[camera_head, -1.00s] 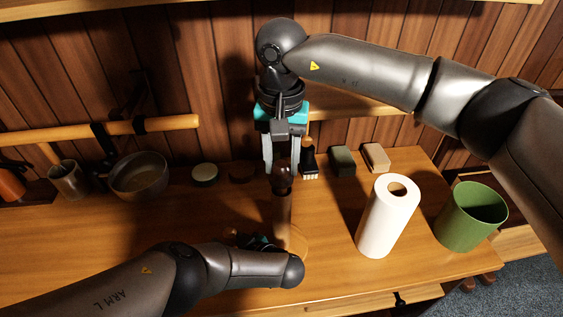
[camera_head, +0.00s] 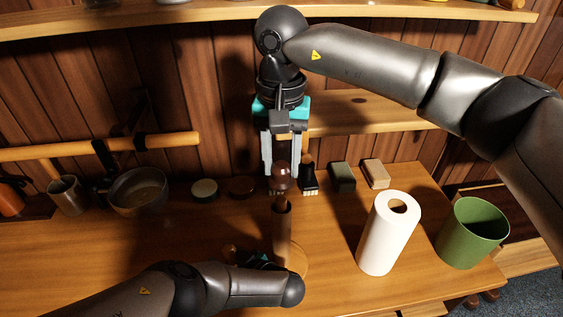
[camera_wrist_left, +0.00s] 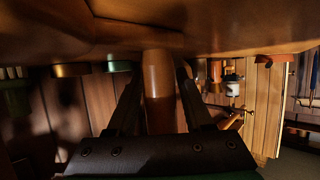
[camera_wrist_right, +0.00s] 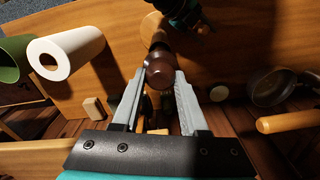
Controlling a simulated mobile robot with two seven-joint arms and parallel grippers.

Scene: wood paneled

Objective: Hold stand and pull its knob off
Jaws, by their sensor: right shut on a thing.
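The stand is an upright wooden post (camera_head: 282,232) on a round base (camera_head: 300,262), near the table's front. Its dark brown round knob (camera_head: 281,178) is above the post top, with a narrow stem between them; I cannot tell whether the stem still sits in the post. In the head view my left forearm partly hides that gripper.
A paper towel roll (camera_head: 388,235) and a green bin (camera_head: 472,235) stand to the right. A bowl (camera_head: 138,190), a mug (camera_head: 68,195), a brush (camera_head: 308,182) and small blocks (camera_head: 342,177) line the back. A shelf (camera_head: 200,14) runs above.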

